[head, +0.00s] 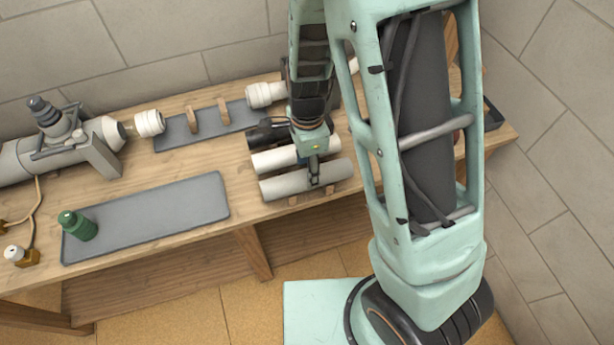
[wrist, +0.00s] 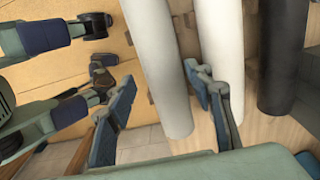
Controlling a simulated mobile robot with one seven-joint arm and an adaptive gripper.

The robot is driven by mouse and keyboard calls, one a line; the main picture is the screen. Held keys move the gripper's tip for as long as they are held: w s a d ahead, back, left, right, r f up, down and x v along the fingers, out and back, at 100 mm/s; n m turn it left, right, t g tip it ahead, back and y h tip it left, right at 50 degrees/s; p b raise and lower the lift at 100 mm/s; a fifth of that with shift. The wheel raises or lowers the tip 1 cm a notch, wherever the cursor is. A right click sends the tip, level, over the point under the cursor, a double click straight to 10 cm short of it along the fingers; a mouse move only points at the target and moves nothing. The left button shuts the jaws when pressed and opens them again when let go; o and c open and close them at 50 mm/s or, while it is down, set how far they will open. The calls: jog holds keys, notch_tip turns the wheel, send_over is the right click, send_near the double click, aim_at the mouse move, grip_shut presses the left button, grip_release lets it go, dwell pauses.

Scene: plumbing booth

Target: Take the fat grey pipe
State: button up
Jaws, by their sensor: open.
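The fat grey pipe (head: 285,186) lies across wooden supports near the front edge of the bench, in front of a white pipe (head: 275,160). In the head view my gripper (head: 315,175) is pointed down over the grey pipe, right of its middle. In the wrist view the grey pipe (wrist: 160,45) runs between my open fingers (wrist: 160,80), one on each side. The right finger stands between the grey pipe and the white pipe (wrist: 221,45). I see a gap on the left side. Whether the right finger touches the grey pipe I cannot tell.
A black pipe (wrist: 279,60) lies beyond the white one. A grey tray (head: 150,222) with a green bottle-like part (head: 77,225) lies to the left. A valve assembly (head: 60,135) stands at the back left, and another rack (head: 208,125) with wooden pegs stands behind.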

jog(key=f, duration=0.5)
jog(key=shift+w, duration=0.2)
jog(key=c, duration=1)
